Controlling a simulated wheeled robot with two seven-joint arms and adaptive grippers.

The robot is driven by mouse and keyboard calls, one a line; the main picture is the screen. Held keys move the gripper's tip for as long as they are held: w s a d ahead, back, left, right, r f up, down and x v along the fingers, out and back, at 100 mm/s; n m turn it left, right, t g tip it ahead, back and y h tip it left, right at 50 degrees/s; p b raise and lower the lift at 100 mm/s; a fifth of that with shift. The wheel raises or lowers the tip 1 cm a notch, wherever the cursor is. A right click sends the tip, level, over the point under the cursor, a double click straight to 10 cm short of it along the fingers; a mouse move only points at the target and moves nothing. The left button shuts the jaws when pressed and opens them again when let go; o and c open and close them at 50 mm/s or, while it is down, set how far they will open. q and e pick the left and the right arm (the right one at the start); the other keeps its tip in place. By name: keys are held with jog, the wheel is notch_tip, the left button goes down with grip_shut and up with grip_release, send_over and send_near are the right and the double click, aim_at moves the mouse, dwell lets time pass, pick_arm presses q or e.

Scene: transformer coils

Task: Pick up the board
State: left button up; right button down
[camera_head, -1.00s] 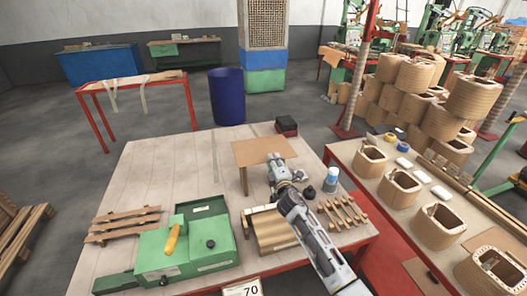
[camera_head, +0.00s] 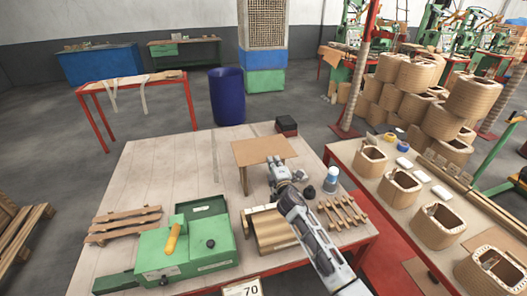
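A flat brown board (camera_head: 262,149) lies at the middle back of the wooden work table, looking slightly raised, with a narrow strip below its left side. My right gripper (camera_head: 275,161) is at the board's front edge, right of its middle. Its fingers point away from me toward the board. The fingertips are small and partly hidden by the gripper body, so I cannot tell whether they are open or closed on the board. My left gripper is not in view.
A green machine (camera_head: 188,245) with a yellow handle stands at the table's front left. Wooden slats (camera_head: 124,224) lie left of it. A dark box (camera_head: 286,125) sits behind the board.

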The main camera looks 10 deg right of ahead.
jog(key=shift+r, duration=0.15)
dwell(0.3)
notch_tip(320, 180, up, 10)
jog(key=p, duration=0.1)
dwell(0.7)
dwell(0.8)
